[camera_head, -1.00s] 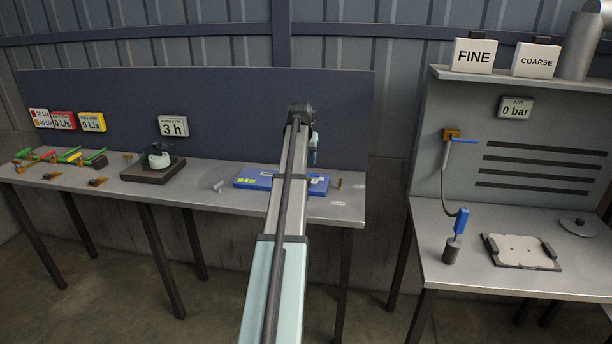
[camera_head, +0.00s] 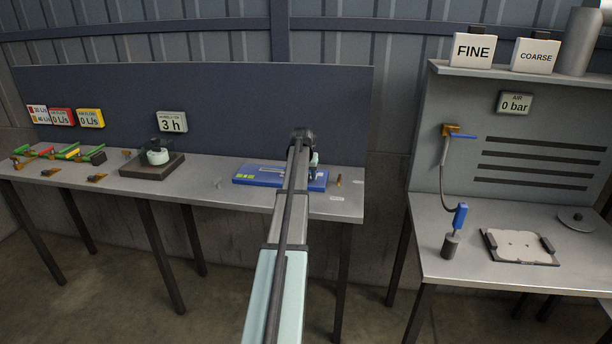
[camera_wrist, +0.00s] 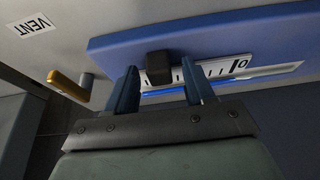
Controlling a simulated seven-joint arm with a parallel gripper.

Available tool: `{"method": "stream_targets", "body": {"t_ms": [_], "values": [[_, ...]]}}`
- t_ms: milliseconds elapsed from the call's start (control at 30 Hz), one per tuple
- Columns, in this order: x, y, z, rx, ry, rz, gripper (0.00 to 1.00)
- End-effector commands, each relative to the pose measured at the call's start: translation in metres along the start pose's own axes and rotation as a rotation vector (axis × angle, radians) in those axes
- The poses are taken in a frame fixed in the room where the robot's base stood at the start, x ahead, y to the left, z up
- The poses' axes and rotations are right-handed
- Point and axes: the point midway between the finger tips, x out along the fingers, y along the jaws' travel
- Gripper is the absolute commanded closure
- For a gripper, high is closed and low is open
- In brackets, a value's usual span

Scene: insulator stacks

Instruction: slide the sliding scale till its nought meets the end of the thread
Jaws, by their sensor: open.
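The sliding scale (camera_wrist: 225,68) is a white strip with dark ticks and the figures 1 and 0 near its right end in the wrist view. It lies along a blue board (camera_wrist: 200,35), which also shows in the head view (camera_head: 255,178). A bright blue thread (camera_wrist: 262,73) runs beside the strip; my fingers cover part of it, and I cannot tell its end. A black knob (camera_wrist: 158,67) stands at the strip's left part. My gripper (camera_wrist: 162,90) is open, its blue fingers on either side of the knob, with gaps visible. In the head view my arm hides part of the board.
A dark stand with a white pot (camera_head: 158,157) is farther left on the bench. Bench between them is mostly clear.

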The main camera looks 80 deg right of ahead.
Motion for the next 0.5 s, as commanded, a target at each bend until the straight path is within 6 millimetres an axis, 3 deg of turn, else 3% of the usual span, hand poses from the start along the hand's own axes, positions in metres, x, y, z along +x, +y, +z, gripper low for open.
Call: {"method": "stream_targets", "body": {"t_ms": [233,500], "values": [[0.0005,0.0001,0.0001,0.000,0.000,0.000,0.47],[0.0004,0.0001,0.0001,0.000,0.000,0.000,0.73]]}}
